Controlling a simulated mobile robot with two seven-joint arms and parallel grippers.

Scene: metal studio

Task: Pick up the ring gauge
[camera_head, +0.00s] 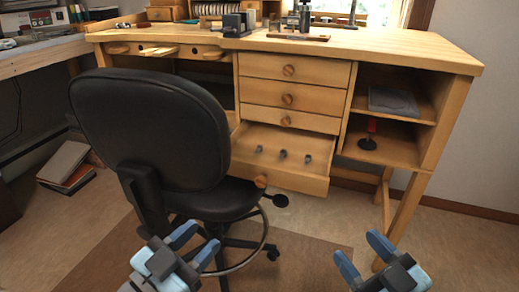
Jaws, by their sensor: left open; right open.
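I cannot tell for sure which thing is the ring gauge. Three small grey pieces (283,154) stand in a row in the open lower drawer (310,182) of the wooden workbench. They are too small to make out in detail. My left gripper (195,243) is open and empty at the bottom of the view, in front of the chair base. My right gripper (359,251) is open and empty at the bottom right, above the floor. Both are well apart from the drawer and the bench.
A black chair (150,130) stands before the bench, covering its left part. The workbench (400,48) carries a grey block-like tool (233,25) and others. An open shelf holds a grey slab (393,102) and a red-and-black item (370,138). Floor is clear at right.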

